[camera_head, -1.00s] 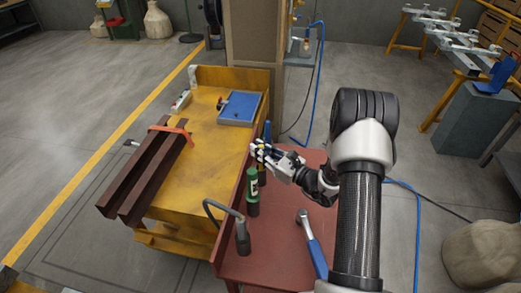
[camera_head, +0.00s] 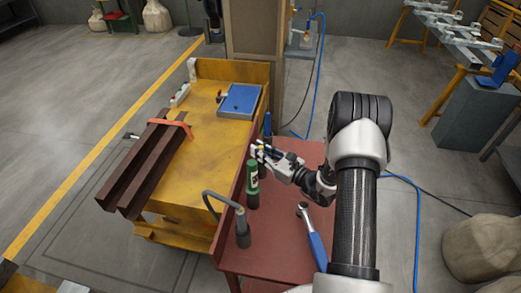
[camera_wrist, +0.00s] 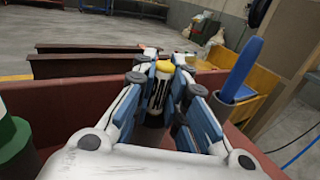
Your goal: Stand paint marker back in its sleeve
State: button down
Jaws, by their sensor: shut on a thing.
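The paint marker (camera_wrist: 159,88), white with dark markings and a yellow end, stands roughly upright between my gripper's fingers. My gripper (camera_head: 261,152) is shut on it, over the back left of the red table. In the wrist view the gripper (camera_wrist: 163,82) has blue-padded fingers on both sides of the marker. A dark cylinder (camera_wrist: 151,135), perhaps its sleeve, shows below the marker between the fingers. I cannot tell whether the marker's lower end is inside it. A green marker-like thing (camera_head: 252,174) stands in front, and a blue one (camera_head: 267,124) stands behind in a grey holder (camera_wrist: 234,105).
The red table (camera_head: 270,262) has a raised left edge. The yellow bench (camera_head: 190,185) on the left carries brown beams (camera_head: 150,165) and a blue-topped box (camera_head: 238,100). The red table's front middle is clear.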

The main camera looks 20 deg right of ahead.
jog(key=c, duration=1.5)
grip_release()
jog(key=shift+c, duration=0.2)
jog(key=shift+s, duration=0.1)
jog(key=v, duration=1.1)
jog(key=shift+s+d, duration=0.2)
jog(key=shift+s, duration=0.15)
